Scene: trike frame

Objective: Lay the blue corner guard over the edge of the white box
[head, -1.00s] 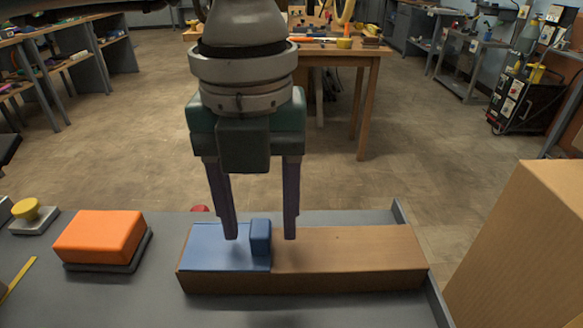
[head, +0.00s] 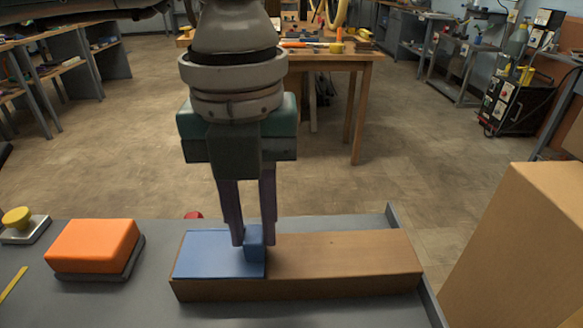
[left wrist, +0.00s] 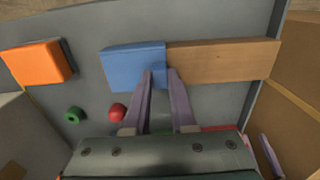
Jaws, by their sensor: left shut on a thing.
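The blue corner guard (head: 212,255) lies on the left end of a long box (head: 345,262). The box looks brown, not white. The guard has a flat blue plate over the box top and an upright blue block at its right end. My left gripper (head: 254,243) points down and is shut on that block. In the left wrist view its fingertips (left wrist: 160,72) are at the guard's right end (left wrist: 132,66), and the box (left wrist: 222,60) extends right. The guard's underside is hidden.
An orange block (head: 92,245) on a dark base and a yellow knob (head: 17,217) stand left on the grey table (head: 130,306). A large cardboard box (head: 520,240) stands right. A red knob (left wrist: 117,112) and a green ring (left wrist: 74,115) lie near the guard in the left wrist view.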

